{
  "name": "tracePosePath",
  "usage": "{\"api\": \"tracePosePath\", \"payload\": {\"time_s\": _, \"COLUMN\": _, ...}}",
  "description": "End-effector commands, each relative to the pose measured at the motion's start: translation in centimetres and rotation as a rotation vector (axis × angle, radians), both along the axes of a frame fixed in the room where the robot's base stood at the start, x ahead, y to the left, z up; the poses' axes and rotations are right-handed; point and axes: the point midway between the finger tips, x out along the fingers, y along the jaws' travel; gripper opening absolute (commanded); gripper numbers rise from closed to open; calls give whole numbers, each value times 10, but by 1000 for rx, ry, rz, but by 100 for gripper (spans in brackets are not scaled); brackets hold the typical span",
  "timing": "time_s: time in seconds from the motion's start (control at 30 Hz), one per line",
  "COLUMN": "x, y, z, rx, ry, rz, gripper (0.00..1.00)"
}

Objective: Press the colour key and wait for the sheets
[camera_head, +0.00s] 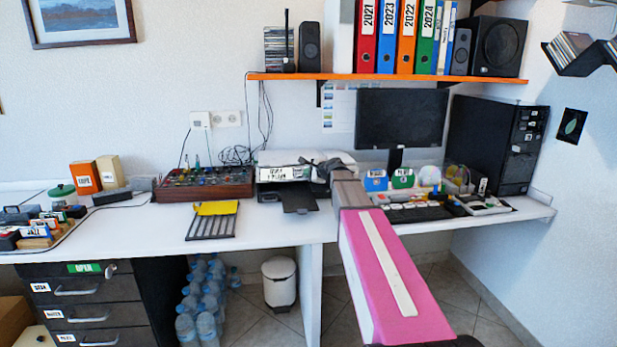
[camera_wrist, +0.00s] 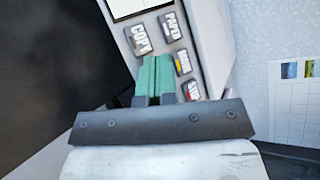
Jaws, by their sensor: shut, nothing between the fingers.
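The white printer (camera_head: 330,157) stands on the desk in the head view, with its dark front tray (camera_head: 298,200) out and no sheet visible on it. In the wrist view its panel shows a COPY key (camera_wrist: 140,39), a PAPER key (camera_wrist: 171,27), a key with a coloured mark (camera_wrist: 183,63) whose label I cannot fully read, and a red-marked key (camera_wrist: 191,90). My gripper (camera_wrist: 156,62) is shut and empty, its green fingertips over the panel between the COPY key and the coloured-mark key. I cannot tell whether they touch the panel.
A monitor (camera_head: 402,118) and a black computer tower (camera_head: 493,145) stand right of the printer. A control board with knobs (camera_head: 205,184) and a black rack with a yellow top (camera_head: 213,222) are on the left. An orange shelf (camera_head: 390,77) hangs above. The desk's front middle is clear.

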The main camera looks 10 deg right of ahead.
Motion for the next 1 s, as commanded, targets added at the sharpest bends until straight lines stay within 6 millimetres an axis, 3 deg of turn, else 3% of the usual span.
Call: {"api": "tracePosePath", "payload": {"time_s": 1.0, "x": -10, "y": 0, "z": 17, "rx": 0, "ry": 0, "rz": 0, "gripper": 0}}
